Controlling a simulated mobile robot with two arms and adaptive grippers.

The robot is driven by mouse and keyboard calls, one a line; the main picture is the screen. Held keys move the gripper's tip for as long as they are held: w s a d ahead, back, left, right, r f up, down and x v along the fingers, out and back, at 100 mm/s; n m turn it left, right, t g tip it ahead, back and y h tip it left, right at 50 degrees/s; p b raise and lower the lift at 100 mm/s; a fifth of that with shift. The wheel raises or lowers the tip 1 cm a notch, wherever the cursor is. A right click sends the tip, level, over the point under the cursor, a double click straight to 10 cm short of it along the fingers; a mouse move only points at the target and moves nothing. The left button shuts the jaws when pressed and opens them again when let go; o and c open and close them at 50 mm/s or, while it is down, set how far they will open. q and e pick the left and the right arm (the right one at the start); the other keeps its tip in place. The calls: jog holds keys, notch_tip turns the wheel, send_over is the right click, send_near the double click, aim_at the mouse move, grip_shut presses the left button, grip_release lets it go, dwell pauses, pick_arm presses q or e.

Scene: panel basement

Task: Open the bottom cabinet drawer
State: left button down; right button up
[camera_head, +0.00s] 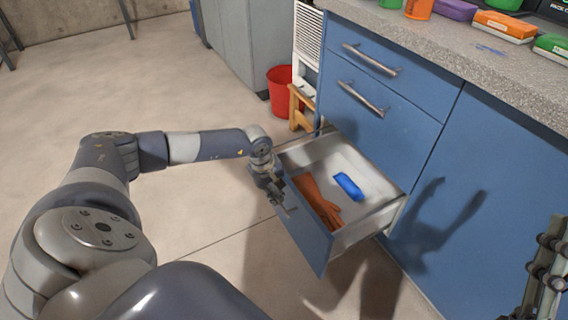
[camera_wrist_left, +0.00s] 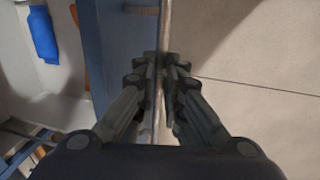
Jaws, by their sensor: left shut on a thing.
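The bottom cabinet drawer (camera_head: 309,237) is pulled well out from the blue cabinet (camera_head: 392,122), and its inside is in view from above. My left gripper (camera_head: 283,205) is at the drawer's front, shut on the drawer handle. In the left wrist view, the fingers (camera_wrist_left: 163,75) close on the long metal handle (camera_wrist_left: 164,25), with the blue drawer front (camera_wrist_left: 126,50) beside them. My right gripper (camera_head: 548,262) shows only in part at the right edge of the head view; its fingertips cannot be made out clearly.
In the drawer lie an orange glove (camera_head: 316,198) and a blue item (camera_head: 348,186). Two upper drawers with handles (camera_head: 371,60) are shut. A red bucket (camera_head: 280,90) and a wooden stool (camera_head: 298,108) stand beyond. The floor left of the drawer is clear.

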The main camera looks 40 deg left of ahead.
pick_arm(q)
jog(key=shift+s+a+p, duration=0.25)
jog(key=shift+s+a, duration=0.1)
jog(key=shift+s, duration=0.45)
jog(key=shift+s+a+p, duration=0.2)
jog(key=shift+s+a, duration=0.15)
jog(key=shift+s, duration=0.45)
pick_arm(e)
jog(key=shift+w+a+f+g+h, duration=0.1)
jog(key=shift+w+f+g+h, duration=0.25)
jog(key=shift+w+f+g, duration=0.7)
jog(key=shift+w+a+f+g+h, duration=0.1)
jog(key=shift+w+f+g+h, duration=0.25)
jog(key=shift+w+f+g, duration=0.7)
jog(key=shift+s+f+t, duration=0.25)
jog(key=shift+t, duration=0.15)
pick_arm(q)
jog(key=c, duration=1.7)
grip_release()
jog(key=r, duration=0.4)
jog(key=s+r, duration=0.1)
jog(key=r, duration=0.3)
jog(key=s+a+r, duration=0.1)
jog(key=r, duration=0.3)
jog(key=shift+s, duration=0.1)
jog(key=shift+f, duration=0.1)
